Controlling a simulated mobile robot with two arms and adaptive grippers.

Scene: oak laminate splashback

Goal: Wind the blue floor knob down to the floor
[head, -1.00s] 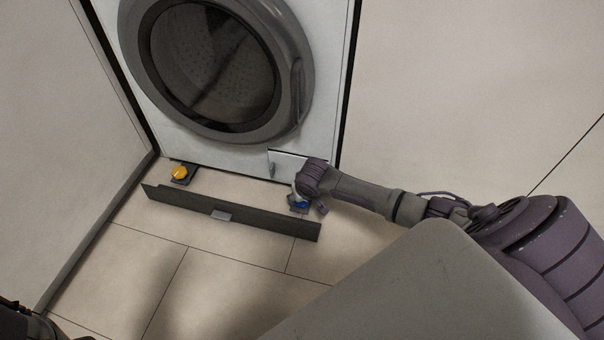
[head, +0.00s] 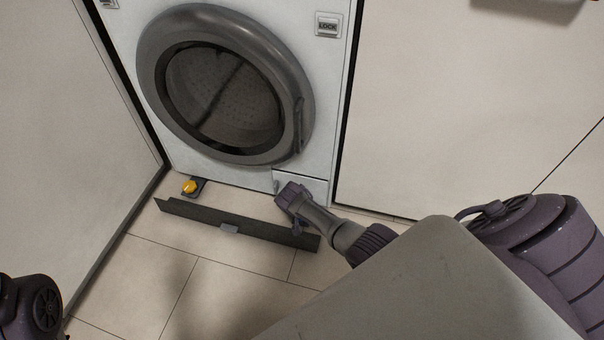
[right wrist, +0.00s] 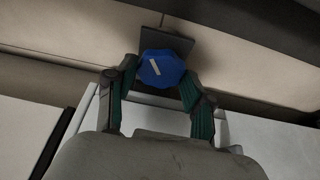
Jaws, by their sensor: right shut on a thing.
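The blue floor knob (right wrist: 162,68) has a pale pointer mark and sits on a dark square plate (right wrist: 178,42) in the right wrist view. My right gripper (right wrist: 159,72) is shut on it, with one finger on each side. In the head view my right gripper (head: 287,203) is low at the washing machine's front right corner and hides the blue knob. The knob's height above the floor cannot be judged. A yellow knob (head: 190,187) stands at the machine's front left corner. My left gripper is out of view.
The washing machine (head: 190,166) stands between a left side panel (head: 60,130) and a right cabinet front (head: 440,120). A dark plinth strip (head: 200,219) lies on the floor in front, close to my right gripper. Tiled floor (head: 225,285) nearer me is clear.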

